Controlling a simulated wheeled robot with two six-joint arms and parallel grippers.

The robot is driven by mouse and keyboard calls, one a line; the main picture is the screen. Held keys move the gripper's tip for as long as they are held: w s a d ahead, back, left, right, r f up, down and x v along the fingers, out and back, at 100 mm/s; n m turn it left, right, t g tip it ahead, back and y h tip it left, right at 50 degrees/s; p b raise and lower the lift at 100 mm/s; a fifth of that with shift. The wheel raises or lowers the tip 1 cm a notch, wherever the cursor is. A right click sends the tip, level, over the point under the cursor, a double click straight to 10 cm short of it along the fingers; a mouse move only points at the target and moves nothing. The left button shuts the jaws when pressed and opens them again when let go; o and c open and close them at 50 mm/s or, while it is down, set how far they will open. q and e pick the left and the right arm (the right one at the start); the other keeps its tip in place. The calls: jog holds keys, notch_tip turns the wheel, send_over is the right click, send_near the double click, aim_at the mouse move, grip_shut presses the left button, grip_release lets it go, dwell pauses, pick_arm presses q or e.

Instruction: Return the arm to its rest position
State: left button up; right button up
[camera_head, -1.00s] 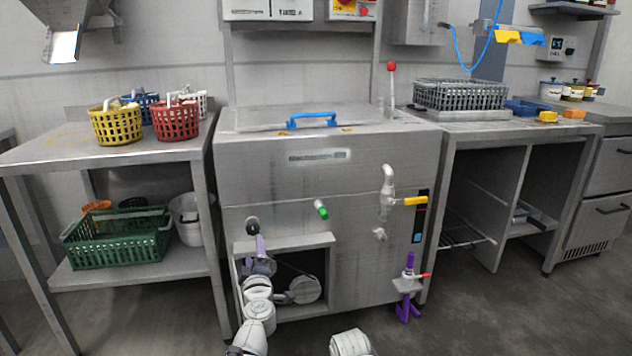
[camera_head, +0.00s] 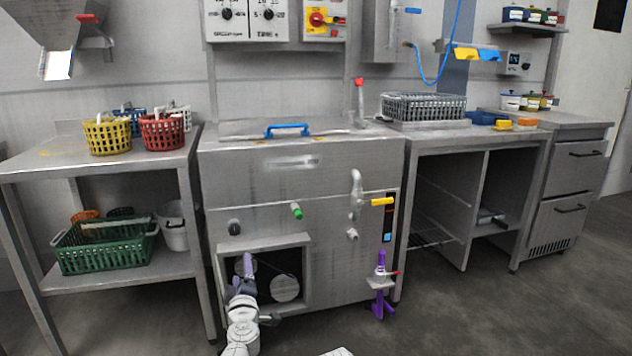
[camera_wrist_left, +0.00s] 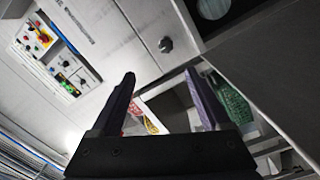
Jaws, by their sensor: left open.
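My left arm rises from the bottom of the head view. Its left gripper (camera_head: 242,268), with purple fingers, shows in front of the open lower bay of the steel wash machine (camera_head: 340,270). In the left wrist view, the two fingers (camera_wrist_left: 165,98) stand wide apart with nothing held between them. Part of the machine front with a dark round knob (camera_wrist_left: 166,44) shows beyond them. Whether the fingers are inside the bay or just before it, I cannot tell.
A steel table (camera_head: 60,170) with baskets stands left, a green crate (camera_head: 105,248) on its lower shelf. A counter with a grey rack (camera_head: 424,106) stands right. The floor at lower right is clear.

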pick_arm(q)
jog(key=d+f+m+g+h, duration=0.1)
jog(key=d+f+m+h, duration=0.1)
jog(key=d+m+h, duration=0.65)
jog(key=s+d+f+m+g+h, duration=0.2)
jog(key=s+d+f+m+g, duration=0.3)
jog(key=f, duration=0.4)
jog(key=s+a+f+m+g+y, duration=0.1)
jog(key=s+a+f+g+y, duration=0.2)
jog(key=s+a+f+g, duration=0.4)
jog(key=s+a+f+m+g+y, duration=0.1)
jog(key=s+a+f+g+y, duration=0.25)
jog(key=s, duration=0.65)
jog(key=s+d+r+m+g+y+p, duration=0.1)
jog(key=s+d+r+m+p, duration=0.15)
jog(key=d+r+p, duration=0.45)
jog(key=s+d+r+m+g+p, duration=0.1)
jog(key=s+d+r+p, duration=0.25)
jog(key=r+p, duration=0.8)
notch_tip(320, 180, up, 35)
jog(key=p, duration=3.5)
jog(key=shift+a, duration=0.15)
jog(key=shift+s+f+t, duration=0.1)
jog(key=shift+t, duration=0.15)
